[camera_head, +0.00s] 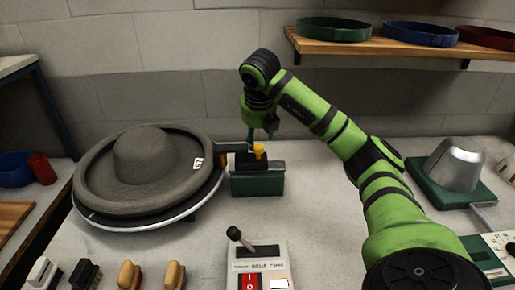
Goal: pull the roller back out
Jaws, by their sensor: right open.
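A grey felt hat (147,157) lies crown up on a round turntable with a pale rim (150,224). Beside its right edge stands a dark green block (257,183). A dark roller arm (235,148) on this block reaches left to the hat's brim, and an orange piece shows at the brim end. I cannot tell whether the roller touches the brim. A yellow knob (260,150) sits on top of the block. My right gripper (261,137) points down just above the knob, open, with its fingers partly hiding the mechanism. My left gripper is not in view.
A control box (260,268) with a lever and a red switch stands at the front. Several brushes (129,275) lie front left. A metal cone on a green base (453,170) stands at right. A shelf (400,46) with hat bands hangs above.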

